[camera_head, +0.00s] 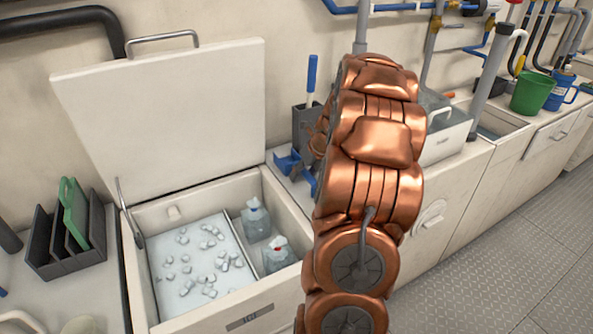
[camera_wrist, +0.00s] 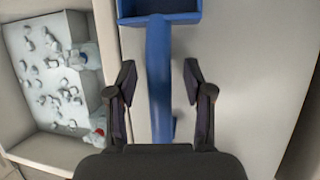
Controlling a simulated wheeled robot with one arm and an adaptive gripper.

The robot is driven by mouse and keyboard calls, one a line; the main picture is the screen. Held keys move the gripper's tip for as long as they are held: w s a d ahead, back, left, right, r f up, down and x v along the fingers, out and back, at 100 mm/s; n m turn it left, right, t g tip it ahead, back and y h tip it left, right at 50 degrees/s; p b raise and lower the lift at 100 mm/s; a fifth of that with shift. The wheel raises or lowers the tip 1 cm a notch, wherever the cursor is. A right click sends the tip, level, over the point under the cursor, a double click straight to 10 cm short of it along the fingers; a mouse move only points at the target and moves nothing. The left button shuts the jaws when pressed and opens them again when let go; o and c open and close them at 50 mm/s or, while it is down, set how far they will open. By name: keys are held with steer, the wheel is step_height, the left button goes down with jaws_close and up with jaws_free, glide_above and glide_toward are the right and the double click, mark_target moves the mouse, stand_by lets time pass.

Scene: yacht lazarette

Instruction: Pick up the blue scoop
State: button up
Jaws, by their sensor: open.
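The blue scoop (camera_wrist: 159,55) lies on the pale counter in the wrist view, its square pan at the top edge and its handle running down towards me. My gripper (camera_wrist: 159,78) is open, with one dark finger on each side of the handle. The fingers appear apart from the handle, and the gripper's height above it is hard to tell.
An open ice bin (camera_head: 190,262) with ice cubes and two bottles is left of the scoop, its lid (camera_head: 165,125) raised. A grey holder (camera_head: 303,125) with an upright blue-handled tool (camera_head: 312,75) stands behind the scoop. A white bin (camera_head: 445,135) is right of my arm.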

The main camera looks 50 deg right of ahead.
jaws_close()
stand_by(0.4)
steer(key=shift+r, duration=0.2)
steer(key=shift+r, duration=1.45)
steer(key=shift+a+r, duration=0.1)
steer(key=shift+r, duration=0.15)
steer(key=s+a, duration=0.3)
steer(key=a, duration=0.4)
steer(key=s+a+r, duration=0.1)
steer(key=s+a, duration=0.3)
steer(key=a, duration=0.3)
steer(key=shift+r+p, duration=0.15)
steer(key=shift+p, duration=0.15)
